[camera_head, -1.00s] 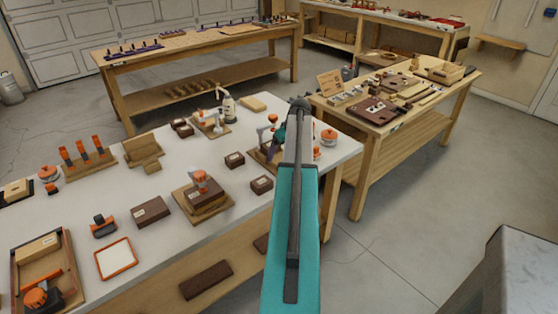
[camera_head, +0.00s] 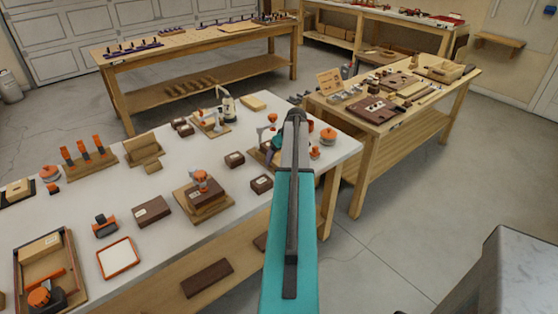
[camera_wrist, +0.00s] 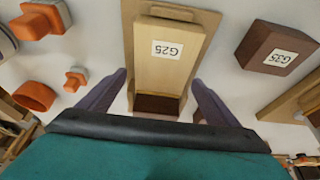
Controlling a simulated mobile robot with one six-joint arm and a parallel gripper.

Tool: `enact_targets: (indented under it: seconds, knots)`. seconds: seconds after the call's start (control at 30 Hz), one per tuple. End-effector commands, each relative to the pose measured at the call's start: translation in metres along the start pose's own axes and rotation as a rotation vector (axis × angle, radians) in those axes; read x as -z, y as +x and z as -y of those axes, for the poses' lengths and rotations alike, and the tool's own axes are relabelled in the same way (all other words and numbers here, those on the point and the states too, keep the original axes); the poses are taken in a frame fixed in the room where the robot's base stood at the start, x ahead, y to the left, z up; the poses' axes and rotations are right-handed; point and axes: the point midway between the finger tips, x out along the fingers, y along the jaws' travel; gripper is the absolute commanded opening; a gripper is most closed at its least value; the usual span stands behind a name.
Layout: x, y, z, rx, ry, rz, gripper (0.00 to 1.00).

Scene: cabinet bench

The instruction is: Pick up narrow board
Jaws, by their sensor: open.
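In the wrist view a narrow pale wooden board (camera_wrist: 168,72) with a white label reading G25 and a dark end lies on a wider wooden base (camera_wrist: 129,22). My gripper (camera_wrist: 160,78) is open. Its two purple fingers stand on either side of the board's near end, with gaps visible and no clear contact. In the head view my gripper (camera_head: 274,143) is over the right end of the white bench, partly hidden by my arm. The board itself cannot be made out there.
A dark block labelled G35 (camera_wrist: 276,47) lies right of the board in the wrist view; orange parts (camera_wrist: 40,20) lie left. The white bench (camera_head: 160,185) holds several fixtures and dark blocks. An orange round part (camera_head: 328,137) stands right of my arm.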

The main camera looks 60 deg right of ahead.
Motion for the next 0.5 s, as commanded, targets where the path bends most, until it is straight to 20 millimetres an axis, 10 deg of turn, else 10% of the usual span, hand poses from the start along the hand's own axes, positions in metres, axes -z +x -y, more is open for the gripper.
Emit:
enact_targets:
  seconds: [0.33, 0.5]
  knots:
    - [0.0003, 0.0, 0.0004, 0.0, -0.001, 0.0, 0.35]
    - [0.0009, -0.0005, 0.0004, 0.0, -0.001, -0.001, 0.35]
